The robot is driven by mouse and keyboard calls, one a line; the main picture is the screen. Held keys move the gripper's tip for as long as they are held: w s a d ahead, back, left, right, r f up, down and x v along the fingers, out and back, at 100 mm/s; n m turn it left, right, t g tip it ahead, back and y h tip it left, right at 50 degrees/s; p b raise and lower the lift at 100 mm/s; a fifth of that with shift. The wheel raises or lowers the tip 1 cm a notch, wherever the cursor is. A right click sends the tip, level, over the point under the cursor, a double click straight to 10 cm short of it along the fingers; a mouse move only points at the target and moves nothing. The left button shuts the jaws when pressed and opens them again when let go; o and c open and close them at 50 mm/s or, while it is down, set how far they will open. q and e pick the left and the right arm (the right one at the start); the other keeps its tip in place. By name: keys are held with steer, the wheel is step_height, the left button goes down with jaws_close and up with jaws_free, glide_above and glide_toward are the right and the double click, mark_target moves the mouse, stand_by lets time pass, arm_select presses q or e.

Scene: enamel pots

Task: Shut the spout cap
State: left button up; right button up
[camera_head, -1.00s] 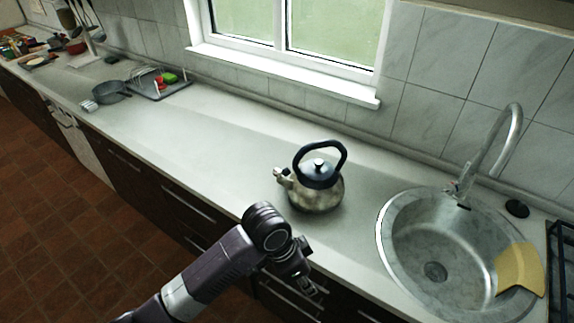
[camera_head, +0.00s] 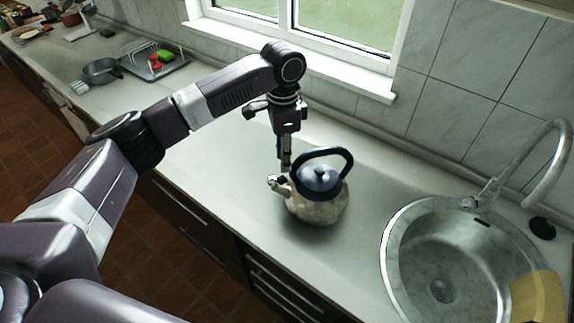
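The kettle (camera_head: 318,208) stands upright on the counter, with a speckled body, a dark blue lid and a black arched handle. Its short spout (camera_head: 282,187) points left. The spout cap (camera_head: 272,181) is a small piece at the spout's tip; it is too small to tell how far it stands open. My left gripper (camera_head: 285,165) points down just above and behind the spout, left of the handle. Its fingers look closed together with nothing between them. I cannot tell whether they touch the kettle. My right gripper is not in view.
A round steel sink (camera_head: 395,262) with a tall faucet (camera_head: 548,170) lies to the right, with a yellow cloth-like piece (camera_head: 537,298) at its edge. A grey pan (camera_head: 102,72) and a dish rack (camera_head: 152,62) stand far left. The counter around the kettle is clear.

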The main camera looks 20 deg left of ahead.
mark_target(283, 176)
arm_select(q)
steer(key=shift+s+f+p, duration=0.5)
steer(key=shift+s+f, duration=0.4)
steer(key=shift+f, duration=0.05)
step_height(283, 176, down, 3)
steer(key=shift+w+r+p, duration=0.1)
steer(key=shift+w+p, duration=0.05)
steer(key=shift+p, duration=0.25)
steer(key=shift+w+f, duration=0.25)
steer(key=shift+f, duration=0.65)
jaws_close()
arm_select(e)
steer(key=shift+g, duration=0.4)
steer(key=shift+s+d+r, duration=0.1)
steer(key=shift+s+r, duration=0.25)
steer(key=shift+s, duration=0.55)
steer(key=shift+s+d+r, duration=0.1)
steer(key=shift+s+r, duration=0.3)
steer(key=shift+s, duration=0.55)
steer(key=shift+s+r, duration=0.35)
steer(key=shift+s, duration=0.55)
